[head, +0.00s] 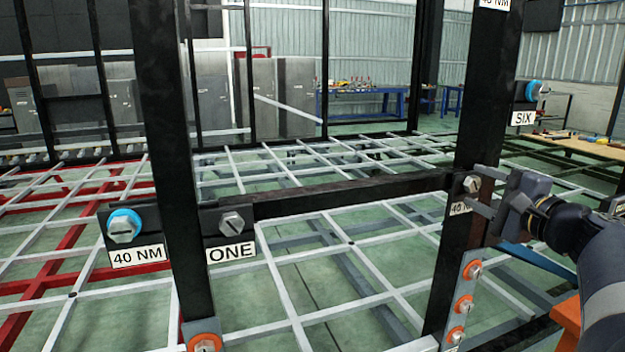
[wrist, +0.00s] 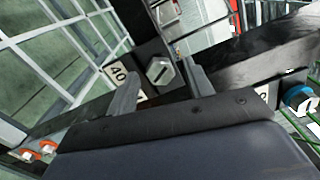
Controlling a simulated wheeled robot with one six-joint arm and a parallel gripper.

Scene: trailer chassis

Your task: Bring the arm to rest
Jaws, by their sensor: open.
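My gripper (head: 481,192) is at the right of the head view, in front of a black upright post. Its two fingers are apart and point at a grey hex bolt (head: 472,184) on the post. In the wrist view the open fingers (wrist: 163,88) frame the same hex bolt (wrist: 160,72), which shows between and beyond the tips. I cannot tell whether the fingers touch it. A white "40" label (wrist: 117,74) beside the bolt is partly hidden by a finger. My arm extends in from the right edge of the head view.
Black posts (head: 178,180) and a crossbar (head: 350,194) frame the space around my gripper. Blue-ringed bolts (head: 124,225) and orange-ringed bolts (head: 464,305) stick out from plates. A white lattice (head: 290,290) lies behind. A wooden-topped bench (head: 580,145) stands at right.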

